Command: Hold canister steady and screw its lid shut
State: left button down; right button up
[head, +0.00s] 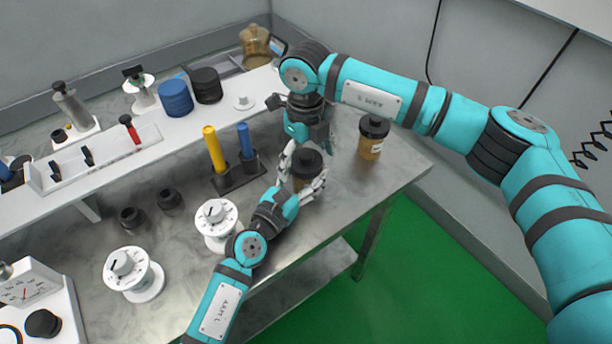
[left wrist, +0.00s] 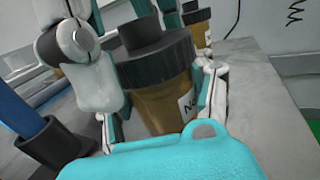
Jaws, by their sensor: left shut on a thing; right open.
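A brown canister (head: 304,184) with a black lid (head: 307,163) stands near the bench's front edge. In the left wrist view its amber body (left wrist: 165,108) bears a white label, partly hidden, and the knobbed black lid (left wrist: 158,62) sits on top. My left gripper (head: 304,181) is shut around the canister's body, one finger on each side. My right gripper (head: 308,132) is open and empty, just behind and above the lid in the head view. Whether it touches the lid's knob is hidden.
A second brown canister (head: 371,148) with a black lid stands to the right. A black holder (head: 238,178) with yellow and blue cylinders and a white dial unit (head: 216,222) stand to the left. A white shelf (head: 160,128) with jars runs behind.

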notch_tip(320, 180, up, 12)
dwell(0.5)
pick_arm(q)
jog(key=shift+c, duration=1.8)
grip_release()
jog(key=shift+s+a, duration=0.1)
jog(key=v, duration=1.1)
jog(key=shift+s+a, duration=0.15)
jog(key=shift+s, duration=0.2)
